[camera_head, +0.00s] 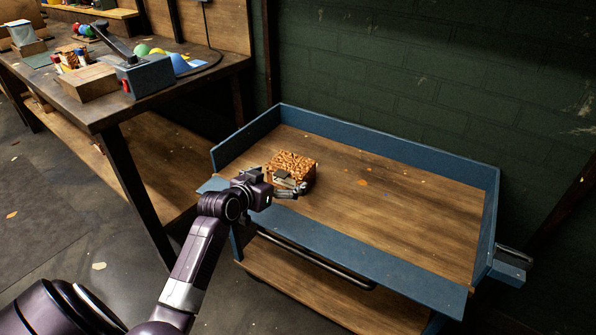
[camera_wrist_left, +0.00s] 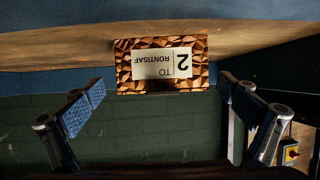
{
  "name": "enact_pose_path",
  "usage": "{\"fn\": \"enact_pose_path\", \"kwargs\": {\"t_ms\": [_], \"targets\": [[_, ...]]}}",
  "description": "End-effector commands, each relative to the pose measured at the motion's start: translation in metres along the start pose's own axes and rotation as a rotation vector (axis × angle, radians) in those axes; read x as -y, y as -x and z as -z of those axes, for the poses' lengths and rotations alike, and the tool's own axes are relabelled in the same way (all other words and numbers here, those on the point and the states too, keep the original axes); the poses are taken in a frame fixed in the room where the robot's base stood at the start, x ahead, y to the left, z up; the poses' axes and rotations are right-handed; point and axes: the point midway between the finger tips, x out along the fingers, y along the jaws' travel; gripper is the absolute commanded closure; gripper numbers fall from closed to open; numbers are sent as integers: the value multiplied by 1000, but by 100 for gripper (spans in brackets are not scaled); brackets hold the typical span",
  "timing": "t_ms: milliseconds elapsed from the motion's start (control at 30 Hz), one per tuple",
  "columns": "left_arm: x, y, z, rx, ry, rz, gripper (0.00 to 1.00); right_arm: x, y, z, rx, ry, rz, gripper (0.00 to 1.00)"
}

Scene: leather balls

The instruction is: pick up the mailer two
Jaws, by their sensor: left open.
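The mailer two is a small brown box with a faceted copper-like pattern (camera_head: 292,164). It sits on the blue-walled cart's wooden top, towards the left end. In the left wrist view the mailer (camera_wrist_left: 124,68) shows a white label with a large 2, upside down, between and beyond the fingers. My left gripper (camera_head: 288,188) is at the near side of the mailer, over the cart's front edge. In the left wrist view the left gripper's fingers (camera_wrist_left: 163,105) are wide apart with nothing between them. My right gripper is not in view.
The cart has raised blue walls (camera_head: 390,155), and its wooden top (camera_head: 400,215) is largely clear on the right. A workbench (camera_head: 110,115) at the left holds a grey-blue box (camera_head: 150,77), a wooden block (camera_head: 90,83) and several coloured balls. A green brick wall (camera_head: 430,60) stands behind.

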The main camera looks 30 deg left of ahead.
Motion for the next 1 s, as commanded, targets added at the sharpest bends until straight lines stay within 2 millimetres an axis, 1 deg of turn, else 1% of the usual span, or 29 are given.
{"fn": "enact_pose_path", "kwargs": {"t_ms": [100, 267, 500, 600, 700, 900, 933, 1000], "targets": [[0, -13, 0, -1, 2, -1, 0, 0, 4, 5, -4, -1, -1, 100], [0, -29, 1, 0, 2, -1, 0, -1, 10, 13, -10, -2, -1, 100], [3, -62, 5, 0, 2, -1, 0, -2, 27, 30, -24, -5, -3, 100], [3, -71, 5, 1, 1, 0, 0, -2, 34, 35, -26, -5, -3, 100], [3, -74, 6, 1, 0, 0, 0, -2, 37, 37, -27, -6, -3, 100], [3, -74, 6, 1, 0, 0, 0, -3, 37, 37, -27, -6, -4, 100], [3, -74, 6, 1, 0, 0, 2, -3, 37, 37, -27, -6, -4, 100], [3, -74, 6, 1, 0, 0, 10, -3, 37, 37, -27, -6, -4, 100]]}}
